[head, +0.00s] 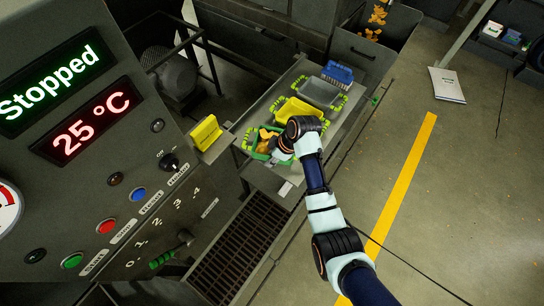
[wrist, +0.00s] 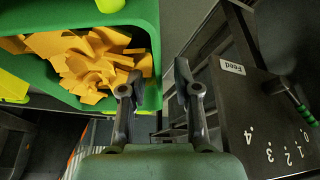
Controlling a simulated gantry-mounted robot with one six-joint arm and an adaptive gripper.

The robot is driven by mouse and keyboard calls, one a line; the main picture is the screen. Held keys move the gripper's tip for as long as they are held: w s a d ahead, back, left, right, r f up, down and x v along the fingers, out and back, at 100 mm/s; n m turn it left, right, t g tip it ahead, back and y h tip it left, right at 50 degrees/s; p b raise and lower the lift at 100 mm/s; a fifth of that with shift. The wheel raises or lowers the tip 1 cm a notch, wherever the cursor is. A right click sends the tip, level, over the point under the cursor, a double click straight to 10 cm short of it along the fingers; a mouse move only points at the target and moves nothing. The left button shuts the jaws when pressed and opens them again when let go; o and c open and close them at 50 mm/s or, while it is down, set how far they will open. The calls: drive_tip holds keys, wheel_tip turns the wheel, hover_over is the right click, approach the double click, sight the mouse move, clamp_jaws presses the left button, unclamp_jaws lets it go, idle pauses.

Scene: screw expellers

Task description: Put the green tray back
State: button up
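The green tray (head: 250,143) is at the near end of the row of trays in the head view, partly covered by my arm. It holds orange-yellow chips. In the wrist view the green tray (wrist: 149,28) fills the upper left, with the chips (wrist: 95,62) inside. My gripper (wrist: 160,75) is open, its two fingers apart at the tray's right wall. The left finger overlaps the tray side in the picture and the right finger is outside it. I cannot tell whether either finger touches the wall. In the head view my gripper (head: 282,151) is at the tray's right side.
A yellow tray (head: 297,106), a grey tray (head: 319,92) and a blue tray (head: 338,73) stand farther along the metal surface. A yellow piece (head: 205,132) is at the left, beside the control panel (head: 120,190).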

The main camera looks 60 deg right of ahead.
drive_tip(key=p+v, duration=0.1)
drive_tip(key=v, duration=1.1)
drive_tip(key=shift+r, duration=0.2)
drive_tip(key=shift+w, duration=0.1)
drive_tip(key=w+a+r+t+h, duration=0.1)
drive_tip(key=w+a+r, duration=0.1)
drive_tip(key=w+a, duration=0.55)
drive_tip(key=w+a+r+t+h, duration=0.1)
drive_tip(key=w+a+r+t, duration=0.3)
drive_tip(key=a, duration=0.7)
drive_tip(key=a+r+m+t, duration=0.1)
drive_tip(key=a+r, duration=0.2)
drive_tip(key=a, duration=0.3)
drive_tip(key=a+r+t, duration=0.1)
drive_tip(key=a+r, duration=0.2)
drive_tip(key=a, duration=0.4)
drive_tip(key=s+a+r+m+t+y, duration=0.1)
drive_tip(key=a+r, duration=0.2)
drive_tip(key=a, duration=0.4)
drive_tip(key=shift+a+r+m, duration=0.15)
drive_tip(key=shift+r+m, duration=0.1)
drive_tip(key=shift+m, duration=0.05)
